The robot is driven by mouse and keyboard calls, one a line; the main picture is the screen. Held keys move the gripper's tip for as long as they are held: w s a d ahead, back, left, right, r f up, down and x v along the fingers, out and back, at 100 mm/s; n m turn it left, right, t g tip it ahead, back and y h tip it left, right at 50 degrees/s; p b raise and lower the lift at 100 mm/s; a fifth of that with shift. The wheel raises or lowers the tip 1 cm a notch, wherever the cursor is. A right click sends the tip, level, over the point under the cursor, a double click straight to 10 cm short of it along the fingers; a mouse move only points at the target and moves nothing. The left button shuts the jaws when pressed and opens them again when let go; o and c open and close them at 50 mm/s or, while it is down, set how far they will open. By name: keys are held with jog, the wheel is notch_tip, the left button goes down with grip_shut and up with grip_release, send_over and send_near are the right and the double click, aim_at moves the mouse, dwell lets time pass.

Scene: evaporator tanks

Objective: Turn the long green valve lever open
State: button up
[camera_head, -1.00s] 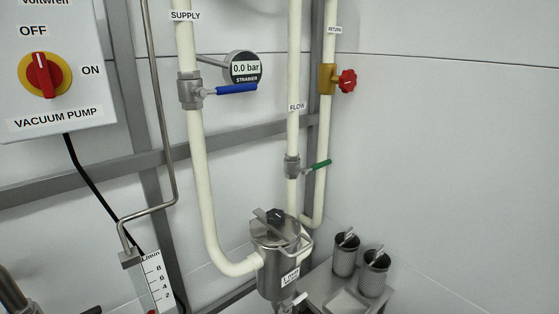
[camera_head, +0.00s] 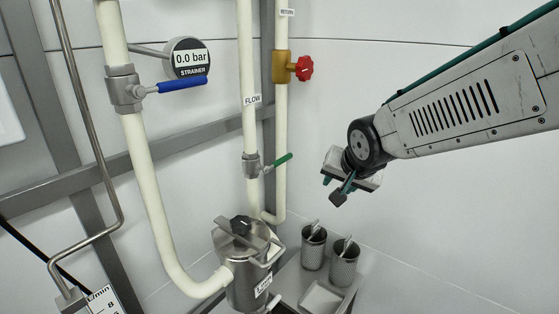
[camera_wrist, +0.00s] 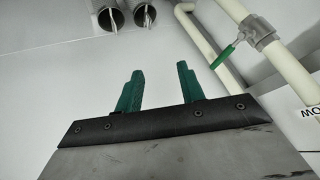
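The green valve lever (camera_head: 283,160) sits on a metal valve body (camera_head: 251,165) on the pipe labelled FLOW. It sticks out to the right and slightly up, across the pipe. In the wrist view the green lever (camera_wrist: 225,54) shows at the upper right, apart from my fingers. My gripper (camera_head: 338,192) is in the head view to the right of the lever, with clear space between them. In the wrist view its two green fingers (camera_wrist: 160,85) stand apart with nothing between them.
A blue lever (camera_head: 183,85) and a round gauge (camera_head: 188,58) are at the upper left. A red knob (camera_head: 303,68) is above the green lever. A strainer pot (camera_head: 240,260) and metal mesh cups (camera_head: 343,265) stand below. The white wall at right is bare.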

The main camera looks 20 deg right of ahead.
jog(key=w+f+m+t+y, duration=0.1)
jog(key=w+f+m+t, duration=0.15)
jog(key=w, duration=0.75)
jog(key=m+t+y, duration=0.4)
jog(key=m+t, duration=0.1)
send_near(285, 161)
jog(key=r+x, duration=0.1)
jog(key=x, duration=1)
jog(key=shift+f, duration=0.4)
grip_shut()
